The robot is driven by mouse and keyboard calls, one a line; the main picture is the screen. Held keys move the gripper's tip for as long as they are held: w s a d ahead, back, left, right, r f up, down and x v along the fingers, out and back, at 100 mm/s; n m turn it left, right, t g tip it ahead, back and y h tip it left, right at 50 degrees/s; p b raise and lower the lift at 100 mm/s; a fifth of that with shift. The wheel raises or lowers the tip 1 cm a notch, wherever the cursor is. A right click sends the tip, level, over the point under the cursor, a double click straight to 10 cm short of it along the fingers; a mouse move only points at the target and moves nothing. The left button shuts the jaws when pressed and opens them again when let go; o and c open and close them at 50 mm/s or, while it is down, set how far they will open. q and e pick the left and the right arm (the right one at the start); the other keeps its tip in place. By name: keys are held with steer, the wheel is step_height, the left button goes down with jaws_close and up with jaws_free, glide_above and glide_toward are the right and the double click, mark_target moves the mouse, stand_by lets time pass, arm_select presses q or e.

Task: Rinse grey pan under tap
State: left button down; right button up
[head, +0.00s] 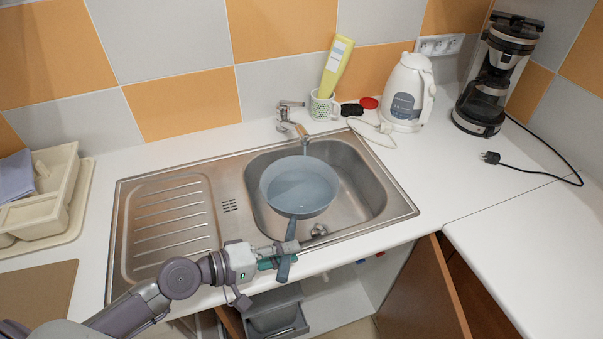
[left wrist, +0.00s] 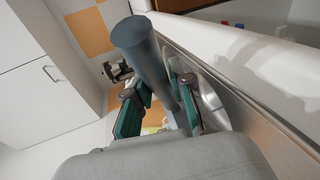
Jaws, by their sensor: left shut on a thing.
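The grey pan (head: 299,187) is held over the sink basin (head: 361,164), under the tap (head: 292,117). Its inside faces up, and a thin stream seems to come down from the spout at its far rim. Its handle points toward the front edge of the counter. My left gripper (head: 281,254) is shut on the pan's handle. In the left wrist view the handle (left wrist: 145,52) passes between the two green-padded fingers (left wrist: 160,110). The pan's underside is hidden. My right gripper is not in view.
A ribbed drainboard (head: 172,225) lies left of the basin. A cup with a yellow bottle (head: 337,66), a white kettle (head: 407,93) and a coffee maker (head: 497,75) stand behind and to the right. A cabinet door (head: 425,290) hangs open below. The right counter is mostly clear.

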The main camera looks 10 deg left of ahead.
mark_target(281, 280)
arm_select(q)
steer(key=shift+s+d+r, duration=0.1)
steer(key=shift+s+d, duration=0.1)
steer(key=shift+s, duration=1.3)
steer(key=shift+s+d, duration=0.15)
steer(key=shift+s, duration=1.3)
steer(key=shift+w, duration=0.1)
